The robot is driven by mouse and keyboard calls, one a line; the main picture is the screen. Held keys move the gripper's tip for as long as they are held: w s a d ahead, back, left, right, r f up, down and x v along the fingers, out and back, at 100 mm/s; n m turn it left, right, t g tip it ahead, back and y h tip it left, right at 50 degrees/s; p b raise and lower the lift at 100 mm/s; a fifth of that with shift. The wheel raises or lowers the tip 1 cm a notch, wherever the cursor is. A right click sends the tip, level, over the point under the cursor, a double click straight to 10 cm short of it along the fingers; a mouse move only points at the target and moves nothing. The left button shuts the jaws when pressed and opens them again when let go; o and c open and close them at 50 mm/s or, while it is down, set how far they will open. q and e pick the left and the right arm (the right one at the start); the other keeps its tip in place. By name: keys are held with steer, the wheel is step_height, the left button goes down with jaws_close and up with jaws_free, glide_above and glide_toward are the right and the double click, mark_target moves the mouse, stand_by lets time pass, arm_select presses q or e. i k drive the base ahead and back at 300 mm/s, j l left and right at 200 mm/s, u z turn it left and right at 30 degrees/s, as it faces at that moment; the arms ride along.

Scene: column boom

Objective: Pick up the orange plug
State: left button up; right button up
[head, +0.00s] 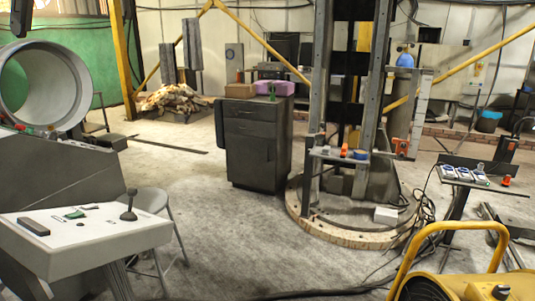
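Several small orange things show in the head view, and I cannot tell for sure which is the plug. One small upright orange piece (344,150) stands on the narrow shelf (326,155) across the front of the metal column. Another orange-red piece (506,181) sits at the right end of the small table at the right. An orange part (401,147) is at the column's right side. Neither of my grippers can be made out in this view.
A dark drawer cabinet (254,150) stands left of the column. The column rises from a round base (345,233). A sloped control console (90,238) and a stool (150,200) are front left. A yellow-framed machine (455,228) is front right. Cables cross the floor; the middle floor is open.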

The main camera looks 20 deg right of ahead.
mark_target(506, 182)
steer(key=i+l+z, duration=0.15)
steer(key=i+z, duration=0.35)
steer(key=i, duration=0.35)
steer(key=i+j+z, duration=0.2)
steer(key=i+z, duration=0.3)
steer(key=i, duration=0.4)
steer(key=i+j, duration=0.1)
steer(key=i, duration=0.7)
steer(key=i+j, duration=0.1)
steer(key=i, duration=0.65)
steer(key=i+l+z, duration=0.1)
steer(key=i+z, duration=0.15)
steer(key=z, duration=0.15)
steer(key=i+z, duration=0.25)
steer(key=z, duration=0.15)
steer(key=i+z, duration=0.25)
steer(key=z, duration=0.15)
steer(key=i+j+z, duration=0.15)
steer(key=z, duration=0.25)
steer(key=i+l+z, duration=0.1)
steer(key=i+z, duration=0.2)
steer(key=i, duration=0.2)
steer(key=i+z, duration=0.25)
steer(key=i, duration=0.2)
